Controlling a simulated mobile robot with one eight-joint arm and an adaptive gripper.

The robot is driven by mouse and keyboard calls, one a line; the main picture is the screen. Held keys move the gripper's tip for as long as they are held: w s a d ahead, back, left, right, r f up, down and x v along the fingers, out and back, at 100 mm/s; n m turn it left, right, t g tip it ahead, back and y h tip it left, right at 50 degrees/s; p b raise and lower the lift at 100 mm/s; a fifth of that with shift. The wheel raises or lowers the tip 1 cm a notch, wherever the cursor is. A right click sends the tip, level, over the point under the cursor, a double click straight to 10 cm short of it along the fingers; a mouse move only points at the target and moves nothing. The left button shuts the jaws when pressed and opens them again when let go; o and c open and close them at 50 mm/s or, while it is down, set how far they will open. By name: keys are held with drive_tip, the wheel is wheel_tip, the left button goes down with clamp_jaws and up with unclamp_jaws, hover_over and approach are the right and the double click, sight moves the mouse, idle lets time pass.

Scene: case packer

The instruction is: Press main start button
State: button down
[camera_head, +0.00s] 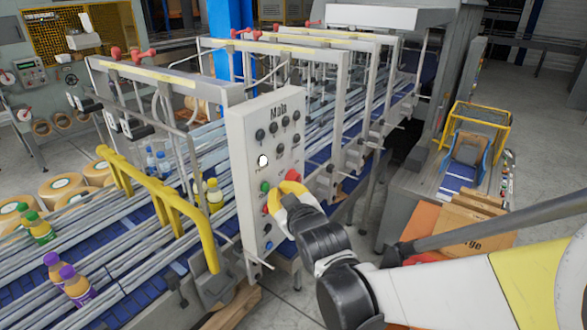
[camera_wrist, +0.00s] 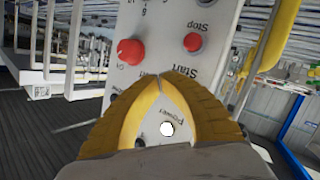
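The grey control panel marked "Main" (camera_head: 241,135) stands upright beside the conveyor. A green button (camera_head: 265,187) shows on it, below a lit white lamp (camera_head: 263,161) and above a red button (camera_head: 265,209). A larger red knob (camera_head: 292,175) is on the right. My gripper (camera_head: 279,190) has its yellow fingers just right of the green button. In the wrist view the panel is upside down; my gripper (camera_wrist: 181,76) has its fingertips together over the "Start" label, hiding the button there. The Stop button (camera_wrist: 193,42) is red. Contact with the panel cannot be told.
A yellow guard rail (camera_head: 150,196) stands left of the panel. Bottles with purple caps (camera_head: 75,286) and green caps (camera_head: 39,230) stand on the conveyor (camera_head: 110,240). Cardboard (camera_head: 458,222) lies at the right. Grey floor shows at the upper right.

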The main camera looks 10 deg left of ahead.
drive_tip(key=shift+a, duration=0.15)
drive_tip(key=shift+w+a, duration=0.15)
drive_tip(key=shift+a, duration=0.1)
